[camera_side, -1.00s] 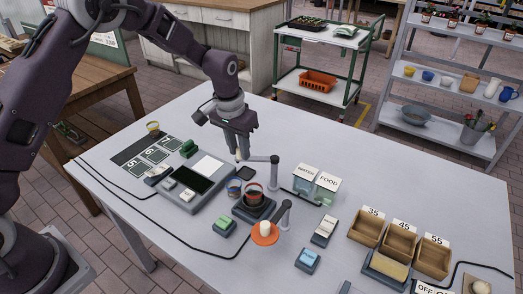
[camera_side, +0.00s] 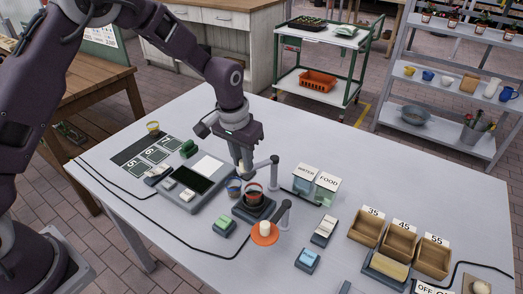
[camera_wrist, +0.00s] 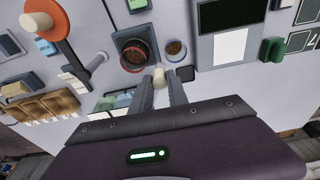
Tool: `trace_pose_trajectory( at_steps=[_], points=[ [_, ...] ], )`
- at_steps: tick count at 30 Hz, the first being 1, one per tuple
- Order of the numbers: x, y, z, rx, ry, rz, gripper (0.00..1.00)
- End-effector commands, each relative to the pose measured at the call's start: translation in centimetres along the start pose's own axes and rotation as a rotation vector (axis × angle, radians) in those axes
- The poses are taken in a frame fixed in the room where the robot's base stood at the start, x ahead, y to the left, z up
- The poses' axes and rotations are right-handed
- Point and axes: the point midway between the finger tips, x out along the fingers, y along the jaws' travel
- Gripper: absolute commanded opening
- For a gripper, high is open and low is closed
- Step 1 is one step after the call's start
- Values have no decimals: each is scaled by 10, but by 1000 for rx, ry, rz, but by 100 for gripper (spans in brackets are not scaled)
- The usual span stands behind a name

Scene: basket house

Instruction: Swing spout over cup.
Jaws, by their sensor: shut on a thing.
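The grey spout arm (camera_side: 263,164) runs left from its upright post at the far side of the dark stand. My gripper (camera_side: 242,167) is at its free end, shut on a cream knob (camera_wrist: 158,77) that shows between the fingers in the wrist view. A red-rimmed cup with dark contents (camera_side: 253,192) sits on the dark square stand, nearer the side camera than my gripper; it also shows in the wrist view (camera_wrist: 133,58). A smaller blue cup with brown contents (camera_side: 234,187) stands left of it, close to my gripper. The fingers partly hide the spout's end.
A second grey post (camera_side: 284,214) stands right of the stand, beside an orange disc (camera_side: 265,237) with a cream peg. A grey console (camera_side: 200,183) lies left. WATER and FOOD containers (camera_side: 316,186) stand right. Labelled wooden bins (camera_side: 399,241) are farther right.

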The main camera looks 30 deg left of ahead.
Motion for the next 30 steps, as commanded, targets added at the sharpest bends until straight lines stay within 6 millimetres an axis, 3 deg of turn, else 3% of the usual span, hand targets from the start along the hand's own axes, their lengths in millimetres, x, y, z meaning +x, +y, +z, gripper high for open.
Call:
trace_pose_trajectory(
  at_steps=[6, 17, 30],
  points=[
    [-1, 13, 7, 1, 2, 1, 11],
    [-2, 17, 7, 2, 2, 1, 11],
    [-2, 43, 11, 1, 3, 1, 11]
  ],
)
